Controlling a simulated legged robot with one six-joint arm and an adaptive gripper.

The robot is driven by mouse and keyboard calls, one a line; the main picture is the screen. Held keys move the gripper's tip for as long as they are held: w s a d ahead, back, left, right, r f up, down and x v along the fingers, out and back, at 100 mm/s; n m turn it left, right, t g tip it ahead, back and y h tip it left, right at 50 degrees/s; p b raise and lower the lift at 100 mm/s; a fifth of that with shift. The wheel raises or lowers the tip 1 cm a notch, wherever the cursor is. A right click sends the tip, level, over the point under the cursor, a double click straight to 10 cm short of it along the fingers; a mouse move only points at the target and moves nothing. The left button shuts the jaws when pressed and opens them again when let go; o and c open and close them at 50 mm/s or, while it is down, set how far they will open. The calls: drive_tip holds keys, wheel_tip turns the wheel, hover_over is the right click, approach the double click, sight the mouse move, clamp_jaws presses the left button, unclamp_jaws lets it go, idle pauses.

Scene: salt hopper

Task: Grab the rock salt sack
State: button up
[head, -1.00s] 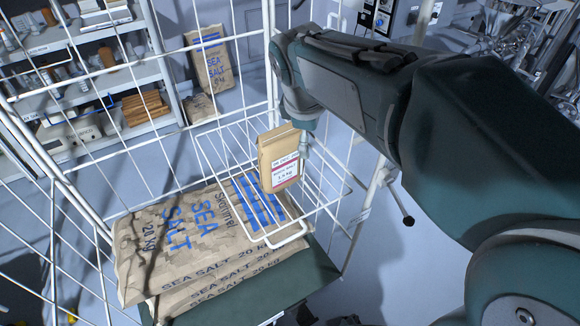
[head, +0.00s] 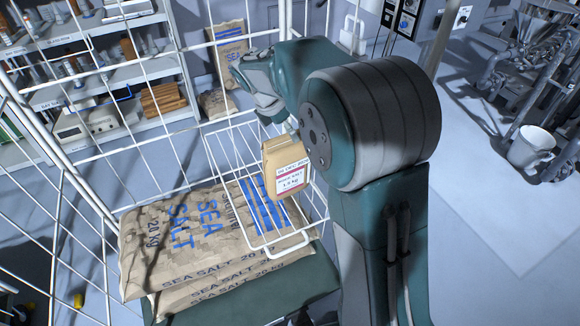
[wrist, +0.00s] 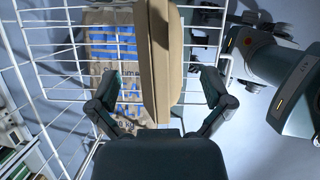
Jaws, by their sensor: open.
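The rock salt sack (head: 285,168) is a small tan paper bag with a white and red label. It stands in the white wire basket (head: 298,240) in the head view. In the wrist view the sack (wrist: 160,60) rises edge-on between the spread fingers of my gripper (wrist: 160,88). The fingers are open, one on each side, with visible gaps to the sack. In the head view my arm hides most of the gripper, at the sack's upper right.
Large sea salt sacks (head: 190,230) lie stacked beneath the basket, on a dark green surface (head: 290,285). White wire mesh (head: 75,195) encloses the left side. Shelves (head: 95,95) stand behind. Open floor (head: 490,215) lies to the right, with a white bucket (head: 530,148).

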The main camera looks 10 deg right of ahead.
sight(289, 142)
wheel_tip(289, 142, down, 4)
drive_tip(key=shift+w+f, duration=0.15)
drive_tip(key=shift+f, duration=0.3)
drive_tip(key=shift+d, duration=0.5)
drive_tip(key=shift+c, duration=0.3)
drive_tip(key=c, duration=1.1)
drive_tip(key=shift+c, duration=0.6)
drive_tip(key=shift+w+a, duration=0.1)
drive_tip(key=shift+a, duration=0.1)
